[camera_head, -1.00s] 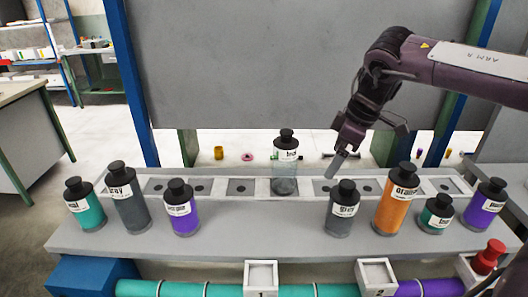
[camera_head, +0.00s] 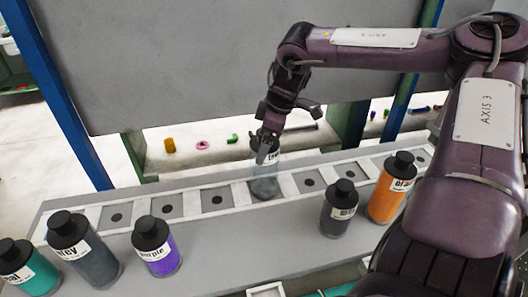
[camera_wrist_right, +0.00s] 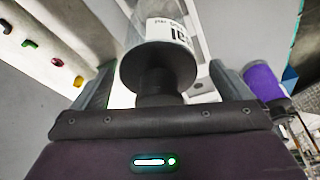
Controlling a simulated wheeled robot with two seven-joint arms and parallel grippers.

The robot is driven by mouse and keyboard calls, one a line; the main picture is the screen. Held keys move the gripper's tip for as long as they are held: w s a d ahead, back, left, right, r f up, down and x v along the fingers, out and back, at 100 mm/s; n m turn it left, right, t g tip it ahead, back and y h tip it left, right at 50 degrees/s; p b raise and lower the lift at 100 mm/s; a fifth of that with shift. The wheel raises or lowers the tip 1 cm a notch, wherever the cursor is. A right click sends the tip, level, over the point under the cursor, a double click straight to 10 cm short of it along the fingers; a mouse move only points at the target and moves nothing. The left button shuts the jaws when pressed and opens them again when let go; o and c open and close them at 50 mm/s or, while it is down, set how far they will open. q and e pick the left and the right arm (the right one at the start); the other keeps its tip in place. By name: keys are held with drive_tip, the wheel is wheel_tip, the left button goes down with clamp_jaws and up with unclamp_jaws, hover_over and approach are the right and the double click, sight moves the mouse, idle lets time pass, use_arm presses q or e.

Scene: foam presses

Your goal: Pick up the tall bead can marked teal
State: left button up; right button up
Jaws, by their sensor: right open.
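A tall clear can (camera_head: 265,184) with a black lid and a white label stands upright in a slot of the white rack. Its label is partly hidden in the head view; in the right wrist view the can (camera_wrist_right: 158,20) shows part of the lettering. My right gripper (camera_head: 268,148) is at the top of this can, open. In the right wrist view its fingers stand on either side of the black lid (camera_wrist_right: 158,68), not visibly closed on it. A short teal can (camera_head: 38,274) stands at the lower left. My left gripper is not in view.
Grey cans (camera_head: 85,262) (camera_head: 337,212), a purple can (camera_head: 158,250) and an orange can (camera_head: 388,195) stand on the grey bench in front of the rack (camera_head: 180,207). Other rack slots are empty. A grey panel (camera_head: 220,60) rises behind, between blue posts.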

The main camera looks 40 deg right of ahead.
drive_tip(key=shift+w+a+f, duration=0.1)
drive_tip(key=shift+w+f, duration=0.15)
drive_tip(key=shift+f, duration=0.3)
drive_tip(key=shift+w+a+f, duration=0.1)
drive_tip(key=shift+w+f, duration=0.05)
drive_tip(key=shift+f, duration=0.3)
drive_tip(key=c, duration=1.6)
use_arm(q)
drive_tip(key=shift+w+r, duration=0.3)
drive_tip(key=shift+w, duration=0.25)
use_arm(e)
drive_tip(key=shift+r, duration=0.1)
drive_tip(key=shift+c, duration=0.4)
drive_tip(key=shift+r, duration=0.1)
